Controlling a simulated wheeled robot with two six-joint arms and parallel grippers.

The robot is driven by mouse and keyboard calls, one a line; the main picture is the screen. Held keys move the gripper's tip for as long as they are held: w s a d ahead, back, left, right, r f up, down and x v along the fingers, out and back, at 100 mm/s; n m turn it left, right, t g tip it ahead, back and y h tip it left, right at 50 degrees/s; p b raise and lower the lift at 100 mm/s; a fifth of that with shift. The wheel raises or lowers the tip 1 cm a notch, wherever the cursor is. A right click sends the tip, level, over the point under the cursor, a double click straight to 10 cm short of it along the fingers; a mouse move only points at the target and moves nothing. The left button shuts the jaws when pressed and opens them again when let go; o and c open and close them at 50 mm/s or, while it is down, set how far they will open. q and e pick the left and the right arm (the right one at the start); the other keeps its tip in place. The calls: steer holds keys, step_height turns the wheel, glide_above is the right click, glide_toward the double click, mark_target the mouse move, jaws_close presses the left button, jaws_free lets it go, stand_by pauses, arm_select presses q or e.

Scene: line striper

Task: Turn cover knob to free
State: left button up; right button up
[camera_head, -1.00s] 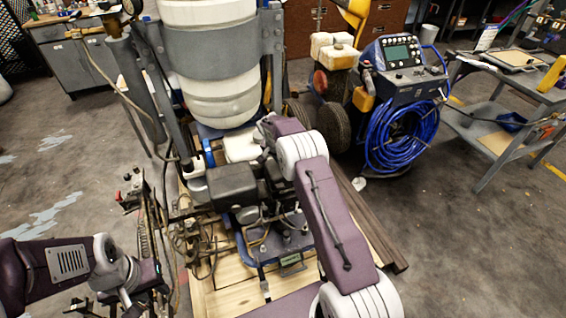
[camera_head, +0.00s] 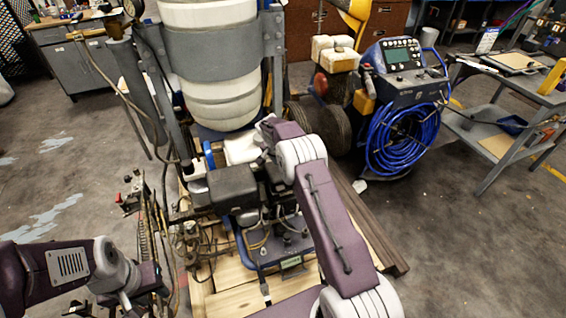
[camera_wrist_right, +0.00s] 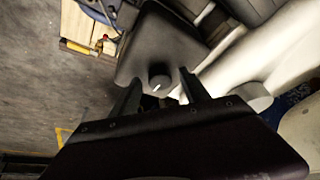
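The cover knob (camera_wrist_right: 159,82) is a small round dark knob with a white mark. It sits on a dark grey cover (camera_wrist_right: 150,45) in the right wrist view. My right gripper (camera_wrist_right: 160,92) is open, with its two fingers pointing at the cover, one on each side of the knob. A gap shows between each finger and the knob. In the head view a black engine box (camera_head: 232,186) is visible, but I cannot make out the knob there; my right arm hides its own gripper. My left gripper (camera_head: 150,285) is at lower left, apart from the engine, its fingers unclear.
A large white tank (camera_head: 208,70) stands behind the engine. Hoses and metal fittings (camera_head: 190,240) crowd the machine's left side, above a wooden pallet (camera_head: 230,300). A blue-hosed machine (camera_head: 400,135) and a grey cart (camera_head: 510,130) stand at right. Floor at far right is clear.

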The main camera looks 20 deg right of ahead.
steer(key=v, duration=0.9)
steer(key=shift+p, duration=0.4)
